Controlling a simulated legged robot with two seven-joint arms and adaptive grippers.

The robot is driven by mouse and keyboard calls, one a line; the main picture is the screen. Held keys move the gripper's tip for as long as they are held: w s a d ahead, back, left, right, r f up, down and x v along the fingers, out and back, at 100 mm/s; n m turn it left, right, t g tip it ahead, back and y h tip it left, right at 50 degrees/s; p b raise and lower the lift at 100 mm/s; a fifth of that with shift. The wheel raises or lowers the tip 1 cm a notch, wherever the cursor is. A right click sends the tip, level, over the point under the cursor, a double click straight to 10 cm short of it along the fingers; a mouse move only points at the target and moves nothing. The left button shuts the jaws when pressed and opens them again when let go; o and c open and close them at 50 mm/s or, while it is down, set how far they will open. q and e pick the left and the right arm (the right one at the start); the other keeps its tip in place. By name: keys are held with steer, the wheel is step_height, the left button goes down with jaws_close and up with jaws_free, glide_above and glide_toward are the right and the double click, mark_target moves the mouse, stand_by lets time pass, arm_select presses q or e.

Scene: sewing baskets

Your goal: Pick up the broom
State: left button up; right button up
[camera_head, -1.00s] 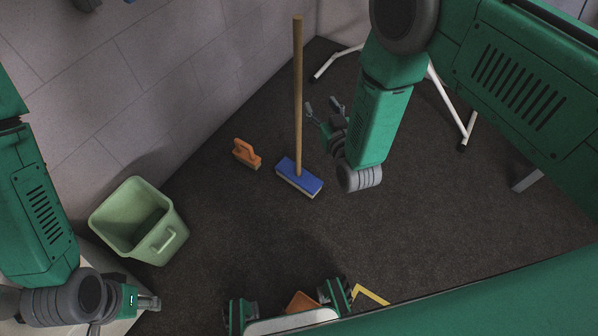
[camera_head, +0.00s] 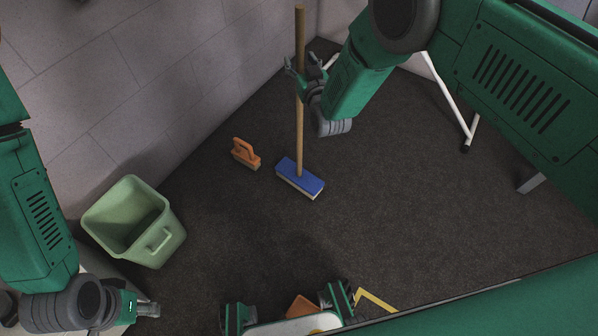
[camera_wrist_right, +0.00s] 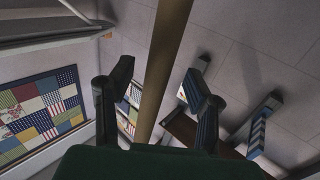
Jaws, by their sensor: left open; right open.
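The broom stands upright on the dark floor, with a blue head (camera_head: 300,178) at the bottom and a long wooden handle (camera_head: 299,130). My right gripper (camera_head: 301,62) is open at the upper part of the handle. In the right wrist view the handle (camera_wrist_right: 162,60) passes between the spread fingers of the right gripper (camera_wrist_right: 158,78); contact cannot be told. My left gripper (camera_head: 150,309) is open and empty at the lower left, far from the broom.
An orange hand brush (camera_head: 245,154) lies left of the broom head. A green bin (camera_head: 165,250) stands at the left. White stand legs (camera_head: 447,95) are behind my right arm. Framed patchwork (camera_wrist_right: 40,112) hangs on the wall.

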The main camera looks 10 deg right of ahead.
steer(key=shift+w, duration=0.75)
jaws_close()
steer(key=shift+r, duration=0.15)
